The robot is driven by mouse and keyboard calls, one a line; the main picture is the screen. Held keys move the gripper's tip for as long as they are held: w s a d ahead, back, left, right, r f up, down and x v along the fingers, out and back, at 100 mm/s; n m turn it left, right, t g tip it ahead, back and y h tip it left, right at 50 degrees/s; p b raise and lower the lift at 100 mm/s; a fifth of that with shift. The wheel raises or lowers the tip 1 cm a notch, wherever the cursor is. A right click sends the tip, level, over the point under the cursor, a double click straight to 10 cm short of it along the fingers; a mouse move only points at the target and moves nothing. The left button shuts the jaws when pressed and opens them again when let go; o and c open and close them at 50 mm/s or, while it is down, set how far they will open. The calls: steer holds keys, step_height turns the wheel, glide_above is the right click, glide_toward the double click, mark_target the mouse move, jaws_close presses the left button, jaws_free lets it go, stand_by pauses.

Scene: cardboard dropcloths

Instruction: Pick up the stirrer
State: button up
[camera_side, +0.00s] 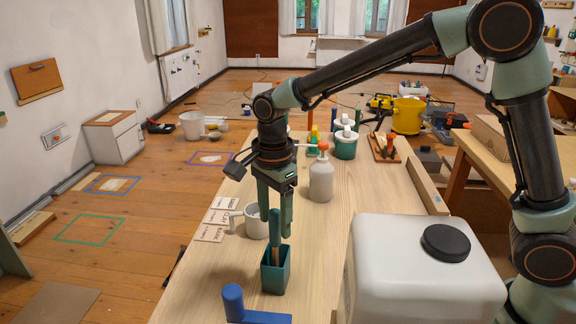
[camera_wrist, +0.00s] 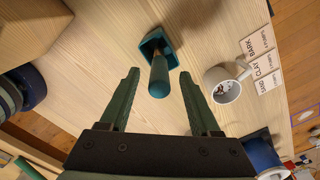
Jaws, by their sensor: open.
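The stirrer (camera_side: 276,228), with a teal handle and a brown lower part, stands upright in a square teal holder (camera_side: 275,279) on the wooden table. In the wrist view, the stirrer's handle (camera_wrist: 158,78) points towards the camera, with the holder (camera_wrist: 150,43) behind it. My gripper (camera_side: 275,220) is above the holder, pointing down, with its fingers around the handle's upper part. In the wrist view, my gripper (camera_wrist: 159,77) is open, with a fingertip on each side of the handle and a visible gap on both sides. The stirrer's lower end is hidden inside the holder.
A white mug (camera_side: 255,223) stands close behind the holder, beside several label cards (camera_side: 214,220). A spray bottle (camera_side: 321,180) is farther back. A large white container (camera_side: 420,275) stands to the right. A blue object (camera_side: 245,310) lies in front.

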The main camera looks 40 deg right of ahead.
mark_target(275, 233)
step_height(275, 233, down, 4)
steer(key=shift+a+f, duration=0.1)
steer(key=shift+f, duration=0.05)
steer(key=shift+c, duration=0.2)
jaws_close()
